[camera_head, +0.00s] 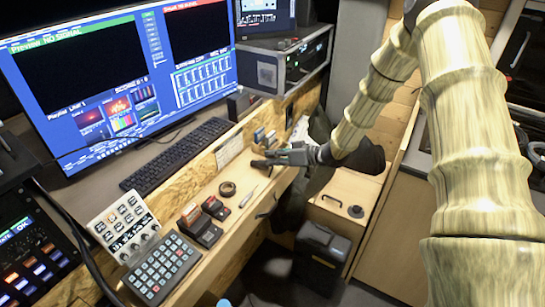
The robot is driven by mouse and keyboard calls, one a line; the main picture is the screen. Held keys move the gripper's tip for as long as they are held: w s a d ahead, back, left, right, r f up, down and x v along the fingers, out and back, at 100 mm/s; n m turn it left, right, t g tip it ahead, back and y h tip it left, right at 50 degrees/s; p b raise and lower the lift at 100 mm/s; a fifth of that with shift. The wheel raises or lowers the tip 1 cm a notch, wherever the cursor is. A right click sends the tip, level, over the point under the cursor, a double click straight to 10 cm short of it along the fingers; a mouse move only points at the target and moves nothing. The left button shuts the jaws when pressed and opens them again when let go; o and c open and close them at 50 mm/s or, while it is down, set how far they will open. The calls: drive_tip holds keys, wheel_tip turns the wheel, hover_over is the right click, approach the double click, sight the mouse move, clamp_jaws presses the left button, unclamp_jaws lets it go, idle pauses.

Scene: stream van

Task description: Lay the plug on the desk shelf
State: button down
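The desk shelf (236,217) is a narrow light-wood ledge running below the monitor desk in the head view. My gripper (262,159) is over the far part of this shelf, reaching in from the right with its fingers pointing left. The fingers are dark and small here, and I cannot tell how far apart they are or whether something is between them. I cannot make out the plug for certain; it may be hidden by the gripper or too small to see.
A dark ring (227,189) and a thin pen-like item (249,196) lie on the shelf. Nearer are black-and-red devices (199,226), a grey keypad (161,270) and a white button panel (124,228). A keyboard (178,155) lies on the desk above. A black bin (322,243) stands below, right.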

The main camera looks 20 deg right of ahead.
drive_tip(key=c, duration=1.6)
unclamp_jaws()
drive_tip(key=shift+r, duration=0.1)
drive_tip(key=b+v, duration=0.2)
drive_tip(key=v, duration=1)
drive_tip(key=s+a+f+m+g+h, duration=0.1)
drive_tip(key=s+a+f+h, duration=0.15)
drive_tip(key=s+f, duration=0.4)
drive_tip(key=s+a+f+m+g+h, duration=0.1)
drive_tip(key=s+a+f+m+h, duration=0.2)
drive_tip(key=f, duration=0.6)
drive_tip(key=s+a+f+g+h, duration=0.1)
drive_tip(key=s+a+f, duration=0.4)
drive_tip(key=f, duration=0.3)
drive_tip(key=s+a+f+g+h, duration=0.1)
drive_tip(key=s+f+g, duration=0.1)
drive_tip(key=s, duration=0.6)
drive_tip(key=s+f+g+h, duration=0.1)
drive_tip(key=s+f+g, duration=0.1)
drive_tip(key=s, duration=0.7)
drive_tip(key=s+a+f+m+g+h, duration=0.1)
drive_tip(key=s+f, duration=0.3)
drive_tip(key=s, duration=0.5)
drive_tip(key=shift+a+f+g+h, duration=0.2)
drive_tip(key=shift+a+g+h, duration=0.15)
drive_tip(key=shift+g+h, duration=0.15)
